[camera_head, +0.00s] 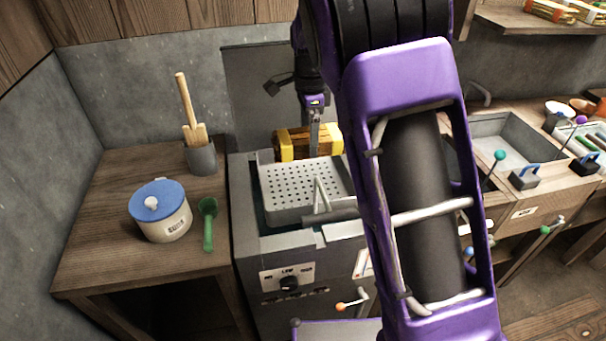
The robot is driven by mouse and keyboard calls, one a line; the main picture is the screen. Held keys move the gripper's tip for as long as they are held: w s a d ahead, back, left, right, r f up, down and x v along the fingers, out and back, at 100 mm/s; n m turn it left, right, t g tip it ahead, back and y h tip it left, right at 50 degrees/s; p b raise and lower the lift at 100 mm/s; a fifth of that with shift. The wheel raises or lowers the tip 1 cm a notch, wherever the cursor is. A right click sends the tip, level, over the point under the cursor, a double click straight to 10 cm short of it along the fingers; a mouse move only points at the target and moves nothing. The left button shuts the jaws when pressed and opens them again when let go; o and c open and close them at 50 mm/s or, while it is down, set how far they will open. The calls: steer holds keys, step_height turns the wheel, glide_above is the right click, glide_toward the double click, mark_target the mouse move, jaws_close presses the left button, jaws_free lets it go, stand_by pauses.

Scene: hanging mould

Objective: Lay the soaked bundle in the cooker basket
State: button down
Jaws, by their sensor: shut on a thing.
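The bundle (293,144), brown with yellow bands, is at the far edge of the cooker basket. My gripper (315,143) reaches down from above and is shut on it, covering part of it. I cannot tell whether the bundle touches the basket or hangs just above it. The cooker basket (285,182) is a grey, shallow, perforated tray with an empty visible floor, set in the top of the grey cooker (258,257). My purple arm hides the basket's right side.
On the left wooden table stand a blue-lidded pot (163,212), a green scoop (208,222) and a grey holder (201,157) with wooden tools. A sink (508,140) lies to the right. Several bundles (550,11) lie on a shelf at upper right.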

mark_target(308, 202)
steer(key=f, duration=1.2)
steer(key=f+b, duration=0.1)
steer(key=f, duration=0.6)
steer(key=shift+w, duration=0.3)
steer(key=shift+f, duration=0.1)
jaws_free()
steer(key=shift+f, duration=0.1)
step_height(308, 202, up, 12)
steer(key=shift+r, duration=0.2)
steer(key=shift+d, duration=0.1)
